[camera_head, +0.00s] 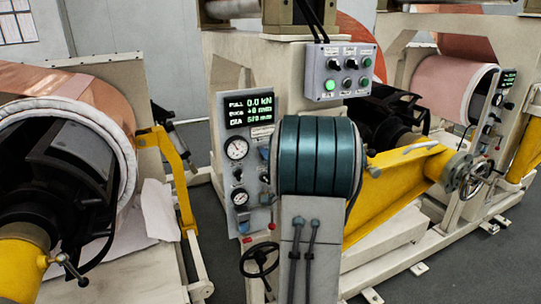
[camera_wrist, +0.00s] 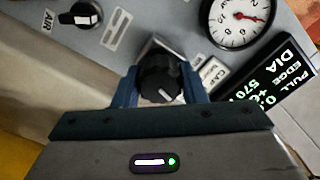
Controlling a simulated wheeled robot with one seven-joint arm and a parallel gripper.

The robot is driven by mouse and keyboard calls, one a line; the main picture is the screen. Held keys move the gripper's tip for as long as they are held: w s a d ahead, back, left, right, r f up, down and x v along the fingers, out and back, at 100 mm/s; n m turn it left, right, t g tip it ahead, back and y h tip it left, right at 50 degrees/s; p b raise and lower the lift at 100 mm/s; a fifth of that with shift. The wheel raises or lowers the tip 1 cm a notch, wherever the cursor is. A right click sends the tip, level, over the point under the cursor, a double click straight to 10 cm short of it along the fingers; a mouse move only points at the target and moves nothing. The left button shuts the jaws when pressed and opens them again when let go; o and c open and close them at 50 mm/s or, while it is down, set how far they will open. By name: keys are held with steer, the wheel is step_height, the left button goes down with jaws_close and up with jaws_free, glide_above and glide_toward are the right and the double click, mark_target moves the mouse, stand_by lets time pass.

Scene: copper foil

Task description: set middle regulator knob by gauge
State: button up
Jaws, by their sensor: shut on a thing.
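My gripper (camera_wrist: 161,86) is shut on a black round knob (camera_wrist: 160,76) in the wrist view, one blue finger on each side. The knob carries a white pointer mark and sits on the grey panel (camera_wrist: 108,55). The pictures do not make clear whether it is the middle one. In the head view, my arm hides most of my gripper and the held knob. Two gauges show there, the upper (camera_head: 236,149) and the lower (camera_head: 240,197).
A black display (camera_head: 249,109) with green figures tops the panel; its pull line reads 0.0 kN. A selector knob (camera_wrist: 80,15) marked AIR is at the wrist view's upper left. A button box (camera_head: 340,72), a black handwheel (camera_head: 259,260) and a yellow beam (camera_head: 400,190) stand near my arm.

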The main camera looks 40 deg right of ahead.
steer(key=shift+f+m+p, duration=0.1)
steer(key=shift+m+p, duration=0.4)
steer(key=shift+m, duration=0.6)
steer(key=o, duration=1)
steer(key=b+v, duration=0.2)
steer(key=v, duration=1.2)
steer(key=shift+w+a, duration=0.1)
